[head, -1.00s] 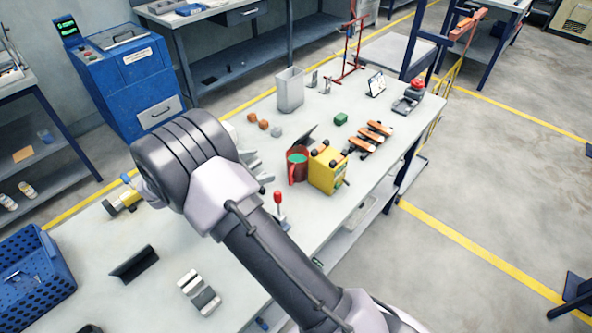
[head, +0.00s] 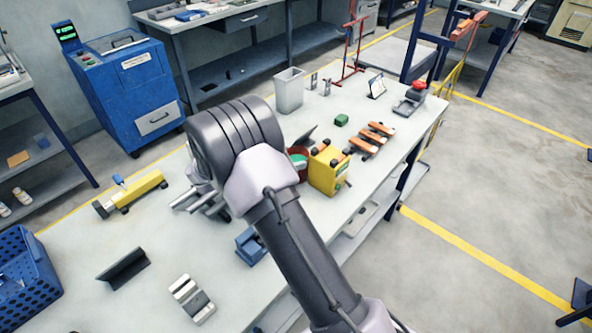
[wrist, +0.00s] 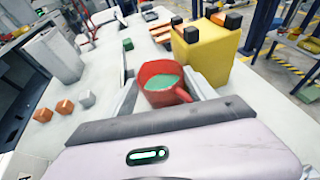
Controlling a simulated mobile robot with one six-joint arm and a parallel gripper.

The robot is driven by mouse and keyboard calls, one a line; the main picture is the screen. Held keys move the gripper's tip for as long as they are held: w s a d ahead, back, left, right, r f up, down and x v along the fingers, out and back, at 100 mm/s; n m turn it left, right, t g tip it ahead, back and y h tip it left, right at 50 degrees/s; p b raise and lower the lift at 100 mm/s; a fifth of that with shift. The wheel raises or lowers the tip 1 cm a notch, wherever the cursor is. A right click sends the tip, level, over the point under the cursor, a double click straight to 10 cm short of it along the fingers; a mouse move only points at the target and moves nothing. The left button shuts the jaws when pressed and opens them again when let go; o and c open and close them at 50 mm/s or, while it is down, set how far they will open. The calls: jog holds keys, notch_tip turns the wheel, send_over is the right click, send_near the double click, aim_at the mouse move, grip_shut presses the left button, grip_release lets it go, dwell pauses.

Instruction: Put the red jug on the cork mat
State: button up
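The red jug (wrist: 148,72) holds something green and stands upright on the bench; its handle points toward my gripper in the wrist view. In the head view the jug (head: 299,151) is partly hidden behind my arm. My gripper (wrist: 163,92) is open, with one finger to the left of the jug and one to the right. A gap shows between the left finger and the jug; contact on the right is unclear. I cannot make out the cork mat in any view.
A yellow box (head: 328,171) with black knobs stands close to the right of the jug. A grey bin (head: 289,92), a green block (head: 341,120) and a rack with orange-brown pieces (head: 371,139) are farther back. A blue basket (head: 30,280) is at the left.

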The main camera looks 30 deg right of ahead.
grip_shut()
